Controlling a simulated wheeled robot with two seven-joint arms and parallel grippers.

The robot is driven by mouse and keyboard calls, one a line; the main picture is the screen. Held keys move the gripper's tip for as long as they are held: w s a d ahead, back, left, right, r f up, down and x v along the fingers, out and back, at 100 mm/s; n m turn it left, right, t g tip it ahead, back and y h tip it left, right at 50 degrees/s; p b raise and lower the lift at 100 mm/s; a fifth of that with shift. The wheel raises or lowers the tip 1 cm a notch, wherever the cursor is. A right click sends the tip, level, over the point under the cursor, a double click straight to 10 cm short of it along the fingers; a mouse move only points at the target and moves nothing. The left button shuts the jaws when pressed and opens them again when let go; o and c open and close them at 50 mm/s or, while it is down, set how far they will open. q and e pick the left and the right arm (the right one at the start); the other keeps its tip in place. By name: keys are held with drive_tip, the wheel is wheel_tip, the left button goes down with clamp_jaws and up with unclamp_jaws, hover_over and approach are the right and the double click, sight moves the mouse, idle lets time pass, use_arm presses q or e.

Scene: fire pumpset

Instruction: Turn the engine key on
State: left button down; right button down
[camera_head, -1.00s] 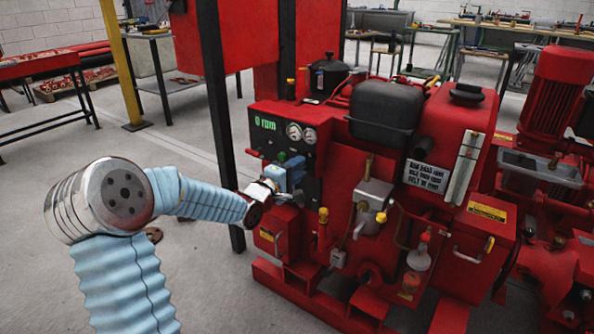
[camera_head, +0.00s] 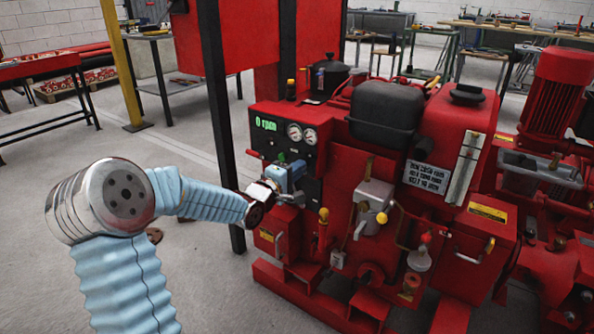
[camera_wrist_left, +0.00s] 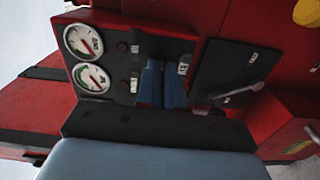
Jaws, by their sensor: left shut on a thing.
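The engine's black control panel (camera_head: 318,136) is on the left end of the red pump engine, with a green "0 rpm" readout (camera_head: 265,125) and two round gauges. My left gripper (camera_head: 294,170) is at the lower part of this panel. In the left wrist view its blue fingers (camera_wrist_left: 162,84) are close together against the panel, right of the two gauges (camera_wrist_left: 88,60). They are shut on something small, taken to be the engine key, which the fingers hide. I cannot tell which way the key is turned. My right gripper is not in view.
A dark upright post (camera_head: 216,110) stands just left of the panel, behind my left arm. A lever (camera_wrist_left: 240,92) sticks out right of the fingers in the left wrist view.

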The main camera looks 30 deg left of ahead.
use_arm(q)
drive_tip(key=shift+m+b, duration=2.45)
drive_tip(key=shift+m, duration=1.75)
drive_tip(key=shift+r, duration=0.15)
drive_tip(key=c, duration=1.3)
unclamp_jaws()
drive_tip(key=shift+w, duration=0.1)
drive_tip(key=shift+o, duration=0.2)
drive_tip(key=s+a+p, duration=0.1)
drive_tip(key=s, duration=1.2)
drive_tip(key=shift+s, duration=0.4)
drive_tip(key=shift+f, duration=0.2)
